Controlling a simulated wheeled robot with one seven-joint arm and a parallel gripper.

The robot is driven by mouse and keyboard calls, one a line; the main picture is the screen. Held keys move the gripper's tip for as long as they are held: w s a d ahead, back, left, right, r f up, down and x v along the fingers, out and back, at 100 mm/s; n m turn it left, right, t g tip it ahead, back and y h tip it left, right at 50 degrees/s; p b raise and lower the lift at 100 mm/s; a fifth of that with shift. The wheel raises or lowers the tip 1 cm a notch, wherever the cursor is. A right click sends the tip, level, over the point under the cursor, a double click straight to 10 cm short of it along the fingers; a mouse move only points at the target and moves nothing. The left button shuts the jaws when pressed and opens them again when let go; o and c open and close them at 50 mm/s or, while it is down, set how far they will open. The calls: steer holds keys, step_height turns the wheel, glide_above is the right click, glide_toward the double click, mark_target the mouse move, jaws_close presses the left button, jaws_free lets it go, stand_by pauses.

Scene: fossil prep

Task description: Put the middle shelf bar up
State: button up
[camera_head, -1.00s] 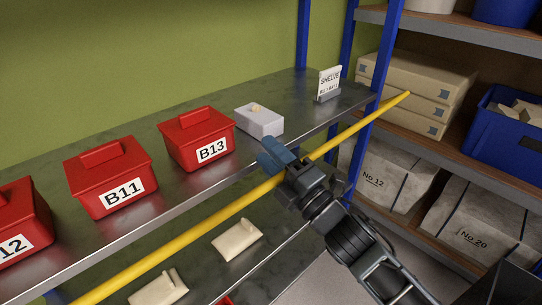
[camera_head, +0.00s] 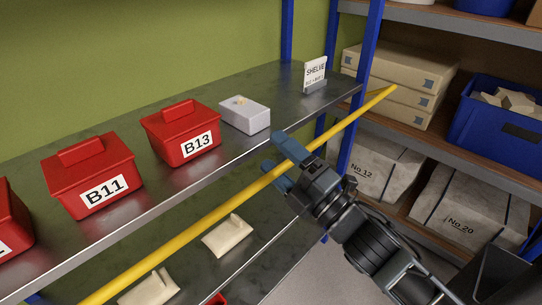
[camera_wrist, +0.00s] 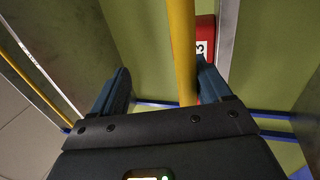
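The yellow bar (camera_head: 205,217) runs slantwise along the front of the metal shelf (camera_head: 222,157), from lower left to upper right. Its far end is near the blue post at the right; its near end leaves the picture. My gripper (camera_head: 283,160) is open at the bar, one finger above it and one below in the head view. In the wrist view, the bar (camera_wrist: 181,45) shows between the spread fingers of my gripper (camera_wrist: 160,85), close to the right finger. I cannot tell whether it touches that finger.
Red lidded boxes B11 (camera_head: 92,176) and B13 (camera_head: 181,134), a pale tray (camera_head: 245,115) and a sign (camera_head: 315,73) stand on the shelf. Pale packets (camera_head: 228,236) lie on the level below. A rack with a blue bin (camera_head: 510,125) stands at the right.

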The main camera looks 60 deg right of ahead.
steer(key=shift+s+a+r+b, duration=0.1)
steer(key=shift+s+a+r, duration=0.1)
steer(key=shift+s, duration=0.35)
steer(key=shift+s+a+r+b, duration=0.15)
steer(key=shift+s+r, duration=0.1)
steer(key=shift+s, duration=0.3)
steer(key=shift+s+a+r+b, duration=0.1)
steer(key=shift+s+a+r, duration=0.1)
steer(key=shift+s, duration=0.35)
steer(key=shift+c, duration=0.9)
steer(key=shift+f, duration=0.2)
steer(key=b+v, duration=0.3)
steer(key=v, duration=0.4)
steer(key=shift+s, duration=0.4)
steer(key=shift+a+f, duration=0.1)
steer(key=shift+a, duration=0.05)
